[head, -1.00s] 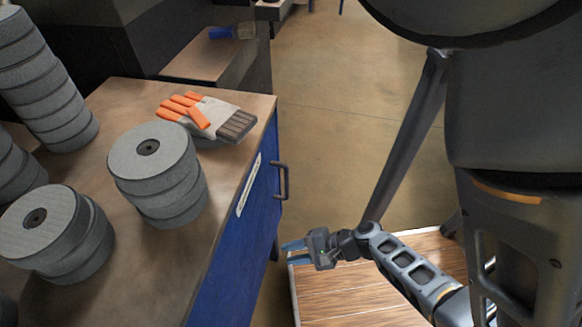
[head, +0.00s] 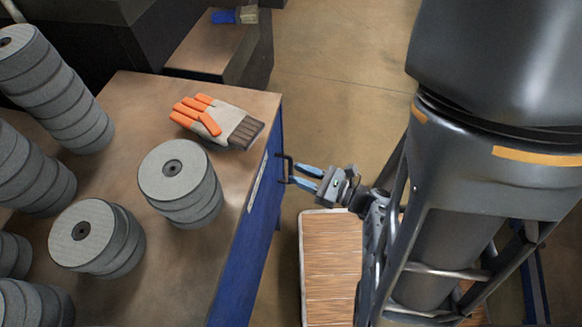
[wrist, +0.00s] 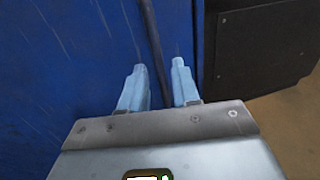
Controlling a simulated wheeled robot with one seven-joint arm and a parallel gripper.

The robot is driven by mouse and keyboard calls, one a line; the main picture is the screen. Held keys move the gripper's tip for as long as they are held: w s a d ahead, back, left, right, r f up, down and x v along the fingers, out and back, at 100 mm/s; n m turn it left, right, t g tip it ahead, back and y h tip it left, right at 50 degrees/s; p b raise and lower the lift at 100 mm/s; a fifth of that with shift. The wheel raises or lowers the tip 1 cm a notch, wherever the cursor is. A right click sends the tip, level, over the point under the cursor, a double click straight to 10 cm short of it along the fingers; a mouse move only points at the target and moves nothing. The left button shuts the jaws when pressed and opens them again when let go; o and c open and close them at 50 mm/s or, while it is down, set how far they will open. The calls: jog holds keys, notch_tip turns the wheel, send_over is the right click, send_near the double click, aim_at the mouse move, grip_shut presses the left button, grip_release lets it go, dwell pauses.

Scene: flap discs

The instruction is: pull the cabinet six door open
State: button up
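The blue cabinet door (head: 243,232) is the side face below the wooden worktop, and it looks shut. Its dark bar handle (head: 287,166) stands out near the door's far end. My gripper (head: 302,176) is at the handle, with its two light blue fingers apart and pointing at the door. In the wrist view the handle (wrist: 153,45) runs as a dark bar up between the fingertips (wrist: 160,67). A gap shows on the side of each finger, so the fingers do not look closed on the bar. The blue door (wrist: 65,60) fills the left of that view.
Stacks of grey flap discs (head: 180,185) and an orange-and-white glove (head: 217,121) lie on the worktop (head: 150,105). A wooden-topped platform (head: 330,262) is below my arm. A dark cabinet (wrist: 262,45) stands right of the door. Floor (head: 335,85) is open beyond.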

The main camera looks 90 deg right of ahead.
aim_at(290, 172)
jog(key=shift+x, duration=1.65)
grip_shut()
